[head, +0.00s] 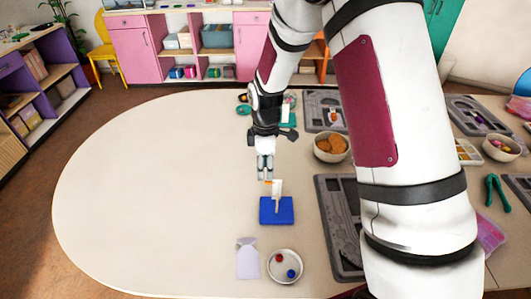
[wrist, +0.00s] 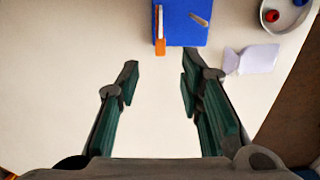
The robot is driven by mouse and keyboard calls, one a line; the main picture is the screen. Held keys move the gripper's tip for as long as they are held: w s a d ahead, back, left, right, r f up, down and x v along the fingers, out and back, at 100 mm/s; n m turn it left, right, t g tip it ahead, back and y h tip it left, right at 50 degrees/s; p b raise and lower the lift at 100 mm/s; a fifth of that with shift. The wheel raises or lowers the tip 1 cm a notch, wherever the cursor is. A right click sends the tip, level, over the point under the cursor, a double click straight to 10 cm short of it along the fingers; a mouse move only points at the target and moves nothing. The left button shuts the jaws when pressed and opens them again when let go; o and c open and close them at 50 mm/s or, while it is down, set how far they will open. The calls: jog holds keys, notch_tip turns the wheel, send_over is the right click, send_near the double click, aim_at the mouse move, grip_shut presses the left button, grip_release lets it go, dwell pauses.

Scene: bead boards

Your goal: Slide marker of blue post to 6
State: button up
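The blue post has a square blue base (head: 277,212) on the table, with an upright white plate (head: 277,187) on it. A small orange piece (head: 268,182), probably the marker, shows at the plate's upper left. In the wrist view, the blue base (wrist: 183,28) is at the top, with the orange piece (wrist: 160,47) at the near end of a thin white strip. No numbers are readable. My gripper (head: 265,178) is just behind the post in the head view. In the wrist view, my gripper (wrist: 160,80) is open and empty, its fingers apart from the orange piece.
A round dish (head: 284,266) with a red and a blue bead stands in front of the post. A pale lilac tag-shaped piece (head: 247,259) lies beside it. Grey trays (head: 338,228) and a snack bowl (head: 331,147) are to the right. The table's left side is clear.

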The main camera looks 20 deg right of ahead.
aim_at(274, 182)
jog(key=shift+f, duration=2.3)
grip_shut()
jog(key=shift+f, duration=0.7)
jog(key=shift+f+b, duration=0.45)
jog(key=shift+f, duration=0.3)
grip_release()
